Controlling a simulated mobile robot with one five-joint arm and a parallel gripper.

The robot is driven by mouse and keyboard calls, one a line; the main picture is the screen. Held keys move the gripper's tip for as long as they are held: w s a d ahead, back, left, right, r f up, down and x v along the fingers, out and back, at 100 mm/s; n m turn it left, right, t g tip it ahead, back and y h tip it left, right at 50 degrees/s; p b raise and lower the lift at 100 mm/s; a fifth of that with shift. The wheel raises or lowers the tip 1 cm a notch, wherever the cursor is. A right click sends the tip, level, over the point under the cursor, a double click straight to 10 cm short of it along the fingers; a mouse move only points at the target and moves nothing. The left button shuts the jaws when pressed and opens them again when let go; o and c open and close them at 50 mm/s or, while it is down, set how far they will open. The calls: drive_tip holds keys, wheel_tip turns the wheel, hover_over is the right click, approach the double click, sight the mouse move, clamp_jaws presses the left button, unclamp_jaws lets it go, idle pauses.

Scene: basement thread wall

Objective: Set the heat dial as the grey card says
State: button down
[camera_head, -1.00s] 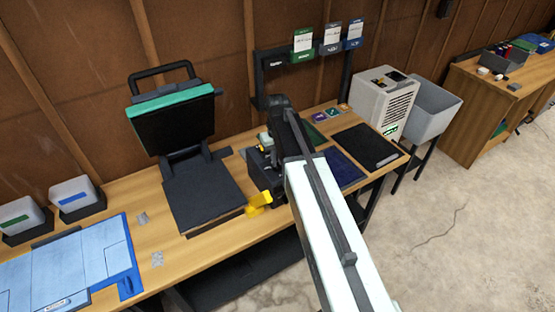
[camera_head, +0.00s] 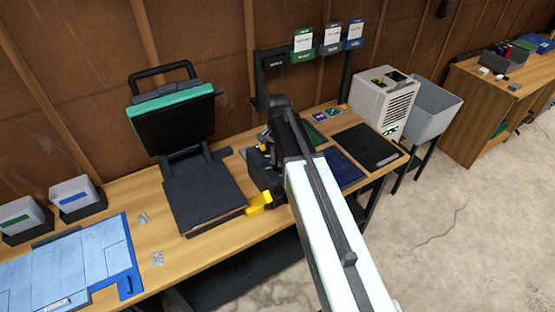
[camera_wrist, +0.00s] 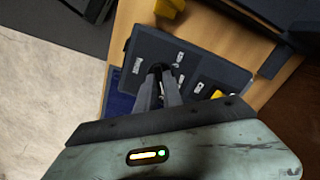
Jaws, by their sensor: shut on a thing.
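The dark control box (camera_head: 262,170) stands on the bench right of the heat press (camera_head: 200,190), mostly behind my arm in the head view. In the wrist view its face (camera_wrist: 150,45) carries several small pale labels and a yellow part (camera_wrist: 217,94). My gripper (camera_wrist: 160,70) is shut on a small black knob on this face, taken to be the heat dial; the fingers hide most of it and its pointer cannot be read. The grey card (camera_head: 332,38) hangs on the wall rack between a green and a blue card; its writing is too small to read.
The press lid is raised. A yellow handle (camera_head: 259,203) juts at the bench's front edge; a yellow part also shows in the wrist view (camera_wrist: 170,8). Dark mats (camera_head: 365,147) and a white machine (camera_head: 383,98) stand to the right. A blue board (camera_head: 70,265) lies left.

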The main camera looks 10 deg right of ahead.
drive_tip(key=shift+m, duration=0.5)
drive_tip(key=c, duration=1.5)
unclamp_jaws()
drive_tip(key=shift+r, duration=0.1)
wheel_tip(320, 180, up, 8)
drive_tip(key=p, duration=0.8)
